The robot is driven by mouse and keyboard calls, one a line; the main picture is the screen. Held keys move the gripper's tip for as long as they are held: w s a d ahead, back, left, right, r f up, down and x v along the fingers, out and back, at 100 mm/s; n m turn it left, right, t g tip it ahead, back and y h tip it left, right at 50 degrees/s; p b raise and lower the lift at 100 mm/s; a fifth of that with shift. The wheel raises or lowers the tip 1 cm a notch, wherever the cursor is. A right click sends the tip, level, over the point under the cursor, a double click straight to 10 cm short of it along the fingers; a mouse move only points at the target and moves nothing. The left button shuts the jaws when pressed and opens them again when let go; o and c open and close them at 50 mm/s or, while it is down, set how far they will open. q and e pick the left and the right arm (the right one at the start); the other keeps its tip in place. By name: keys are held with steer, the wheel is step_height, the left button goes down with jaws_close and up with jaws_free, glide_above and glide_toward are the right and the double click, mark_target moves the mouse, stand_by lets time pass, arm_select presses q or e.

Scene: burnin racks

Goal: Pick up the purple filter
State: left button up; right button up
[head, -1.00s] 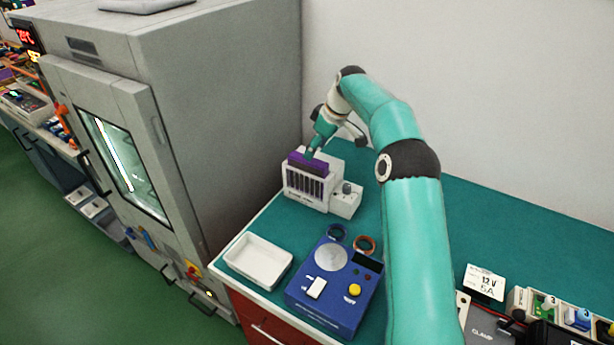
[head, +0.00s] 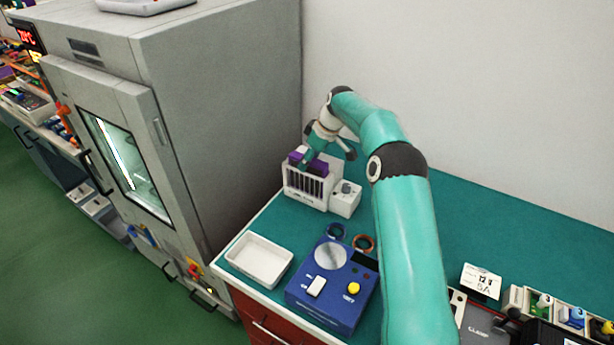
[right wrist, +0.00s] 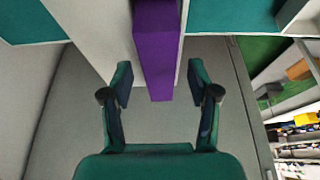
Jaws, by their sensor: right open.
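The purple filter (head: 320,168) sits in the top of a white slotted unit (head: 304,188) on the teal bench. In the head view my right gripper (head: 304,164) comes down over it and hides its middle. In the right wrist view the purple filter (right wrist: 157,45) lies between the two fingers of my right gripper (right wrist: 158,78). The fingers are spread, with a gap visible on both sides of the filter. My left gripper is not in view.
A white tray (head: 258,261) and a blue device (head: 335,288) stand in front of the unit. Two small rings (head: 363,243) lie behind the device. A tall grey cabinet (head: 225,120) stands left of the bench. The wall is close behind.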

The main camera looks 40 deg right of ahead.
steer(key=shift+f, duration=0.15)
jaws_close()
stand_by(0.4)
